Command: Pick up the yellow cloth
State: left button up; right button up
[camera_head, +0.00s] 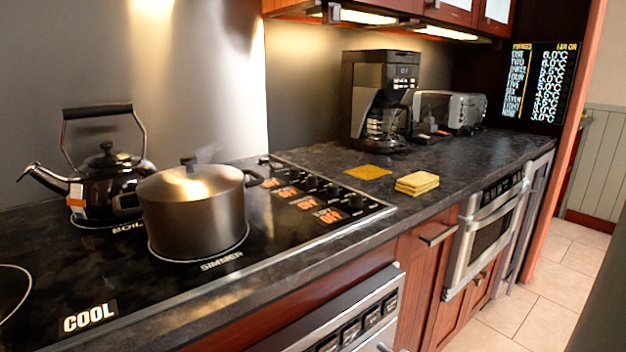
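Two yellow items lie on the dark countertop to the right of the cooktop. A thick yellow folded cloth or stack (417,184) sits near the front edge of the counter. A thin, flat, darker yellow square (368,172) lies behind it and to its left, apart from it. I cannot tell for sure which of them is the cloth. Neither of my grippers is in view, and nothing touches either yellow item.
A covered pot (195,215) and a kettle (105,180) stand on the black cooktop (300,235) to the left. A coffee maker (378,98) and a toaster (466,111) stand behind the yellow items. Dark countertop (480,155) is bare to their right. A microwave drawer (490,235) is below.

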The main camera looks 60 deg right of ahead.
aim_at(416, 184)
jog(key=z, duration=2.3)
